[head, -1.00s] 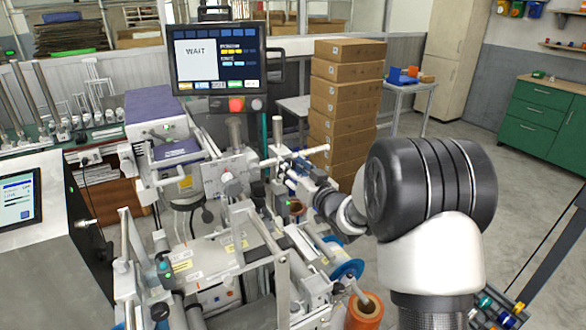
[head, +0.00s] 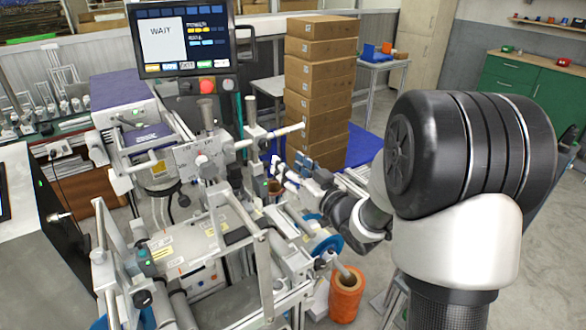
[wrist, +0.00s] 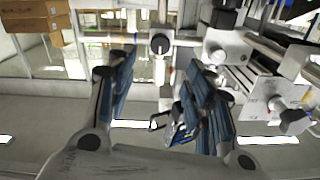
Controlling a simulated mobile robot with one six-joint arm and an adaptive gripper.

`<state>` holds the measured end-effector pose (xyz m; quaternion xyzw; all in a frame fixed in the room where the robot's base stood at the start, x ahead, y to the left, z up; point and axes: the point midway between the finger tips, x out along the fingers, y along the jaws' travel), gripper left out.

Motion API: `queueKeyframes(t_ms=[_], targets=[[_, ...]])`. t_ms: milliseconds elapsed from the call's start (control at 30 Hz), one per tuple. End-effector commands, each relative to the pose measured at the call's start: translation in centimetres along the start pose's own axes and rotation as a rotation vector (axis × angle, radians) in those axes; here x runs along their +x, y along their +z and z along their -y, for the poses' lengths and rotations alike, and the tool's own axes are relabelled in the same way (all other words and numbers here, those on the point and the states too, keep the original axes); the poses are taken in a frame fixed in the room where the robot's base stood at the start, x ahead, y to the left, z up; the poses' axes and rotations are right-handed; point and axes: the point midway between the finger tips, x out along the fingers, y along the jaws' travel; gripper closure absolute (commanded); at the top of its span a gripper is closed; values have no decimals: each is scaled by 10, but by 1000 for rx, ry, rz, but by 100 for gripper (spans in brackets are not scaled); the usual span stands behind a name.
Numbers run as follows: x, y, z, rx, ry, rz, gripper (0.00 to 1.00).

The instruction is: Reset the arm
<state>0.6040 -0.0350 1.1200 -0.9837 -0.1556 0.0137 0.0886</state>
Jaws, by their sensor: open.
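My gripper (wrist: 158,98) is open and empty in the wrist view, its two blue-padded fingers spread apart. Between and beyond the fingers, the machine's metal parts and a light panel show. In the head view my arm reaches in from the right, bent at its big black joint, and my gripper (head: 280,172) is small beside the film machine (head: 205,240). I cannot tell from the head view whether it touches the machine.
A screen reading WAIT (head: 182,38) stands above the machine. A stack of cardboard boxes (head: 319,85) rises behind my gripper. Green drawers (head: 520,82) stand at the back right; floor there is clear.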

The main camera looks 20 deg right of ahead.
Motion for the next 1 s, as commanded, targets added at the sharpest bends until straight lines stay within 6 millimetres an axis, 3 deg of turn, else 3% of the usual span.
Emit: queueKeyframes(t_ms=[133,467,667,767,867,1000], targets=[[-10,0,0,0,0,1,52],[-11,0,0,-1,1,2,52],[-16,-12,-1,-66,95,83,52],[-31,-22,-3,-118,200,182,52],[-58,-27,-2,-149,309,302,52],[-112,-26,11,-149,425,480,52]])
